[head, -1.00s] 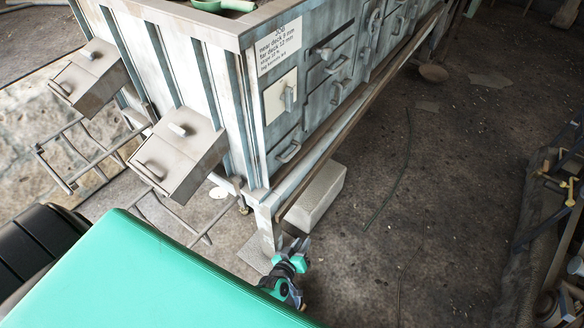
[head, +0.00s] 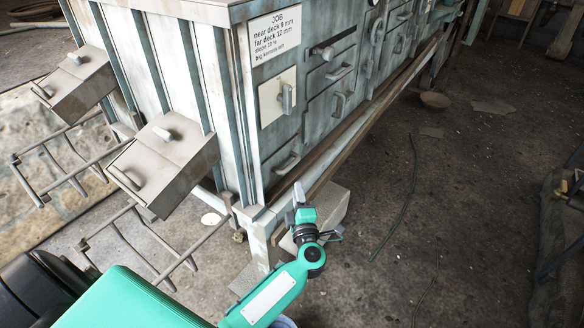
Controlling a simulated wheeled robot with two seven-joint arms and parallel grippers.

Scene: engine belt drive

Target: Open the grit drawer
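The worn blue-grey cabinet (head: 236,100) has several handled fronts on its right-hand face. A low drawer (head: 281,163) with a bar handle is at the near lower corner, apparently shut. Other drawers (head: 333,72) with handles sit higher and farther along, also apparently shut. No legible label shows which is the grit drawer. My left gripper (head: 296,204) is in front of the cabinet's lower near corner, below the low drawer's handle and apart from it. Its fingers point up and look parted, with nothing between them. My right gripper is not in view.
A job card (head: 274,37) and a pale handled panel (head: 278,97) are on the cabinet face. Two grey boxes (head: 166,158) (head: 77,80) jut from its left side above metal racks. A pale block (head: 325,205) lies beneath. The floor to the right is largely clear.

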